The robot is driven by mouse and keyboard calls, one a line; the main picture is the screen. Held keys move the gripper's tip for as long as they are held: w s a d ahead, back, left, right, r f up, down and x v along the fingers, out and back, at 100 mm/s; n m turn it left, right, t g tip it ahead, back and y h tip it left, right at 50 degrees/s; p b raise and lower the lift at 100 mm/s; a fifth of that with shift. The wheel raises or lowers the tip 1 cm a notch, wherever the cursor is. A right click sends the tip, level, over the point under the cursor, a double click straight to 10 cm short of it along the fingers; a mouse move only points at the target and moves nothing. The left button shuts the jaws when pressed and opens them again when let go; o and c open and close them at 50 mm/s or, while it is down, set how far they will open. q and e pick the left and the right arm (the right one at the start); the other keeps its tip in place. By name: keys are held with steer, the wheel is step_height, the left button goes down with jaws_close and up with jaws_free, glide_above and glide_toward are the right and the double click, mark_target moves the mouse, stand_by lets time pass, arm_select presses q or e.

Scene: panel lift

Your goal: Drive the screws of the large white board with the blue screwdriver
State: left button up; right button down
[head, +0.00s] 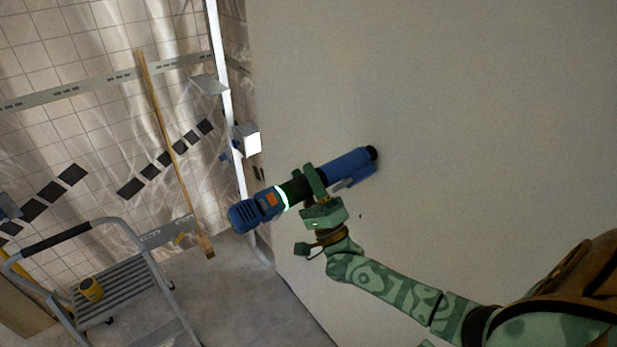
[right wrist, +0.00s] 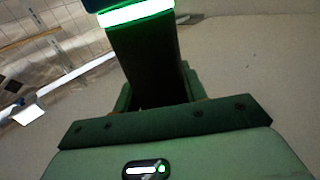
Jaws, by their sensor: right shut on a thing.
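The large white board (head: 470,90) stands upright and fills the right side of the head view. My right gripper (head: 312,187) is shut on the blue screwdriver (head: 347,167), around its dark grip. The screwdriver's dark front end points right, at the board's face; I cannot tell whether it touches. A green ring glows on the screwdriver, and this ring also shows in the right wrist view (right wrist: 137,12). A small dark spot on the board (head: 360,215) sits below the screwdriver; I cannot tell if it is a screw. My left gripper is not in view.
A grey step platform (head: 125,290) with a yellow tape roll or cup (head: 91,290) stands at lower left. A wooden pole (head: 163,130) leans at the tiled wall (head: 90,110). A metal post (head: 222,100) stands by the board's left edge. Bare floor (head: 235,305) lies between.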

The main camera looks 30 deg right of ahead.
mark_target(292, 186)
steer(key=shift+s+a+r, duration=0.1)
steer(key=shift+s+a, duration=0.05)
steer(key=shift+a, duration=1.55)
